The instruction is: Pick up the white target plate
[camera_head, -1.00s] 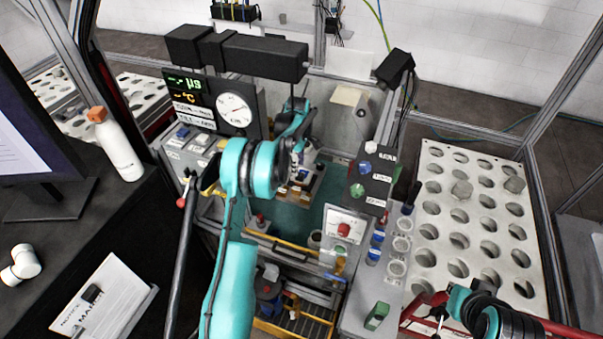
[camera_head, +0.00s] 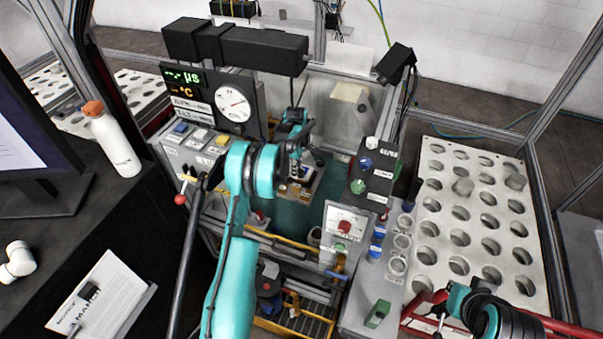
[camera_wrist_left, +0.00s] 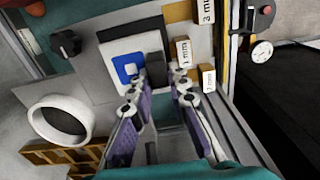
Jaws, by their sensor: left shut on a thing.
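The white target plate (camera_wrist_left: 111,58) shows in the left wrist view with a blue square marking on its face and a dark grey block (camera_wrist_left: 155,72) at its right side. My left gripper (camera_wrist_left: 161,79) is closed at this dark block, with one purple-padded finger on each side. The fingertips partly hide the contact. In the head view my left gripper (camera_head: 295,167) is low over the machine's work area, and the plate is small and mostly hidden there. My right arm (camera_head: 478,308) is at the lower right, away from the plate; its finger state is unclear.
Yellow blocks with millimetre labels (camera_wrist_left: 183,52), a black knob (camera_wrist_left: 66,43) and a white ring (camera_wrist_left: 60,121) surround the plate. A control box (camera_head: 372,172) stands right of the work area. A white perforated board (camera_head: 470,215) lies further right. A bottle (camera_head: 115,145) stands left.

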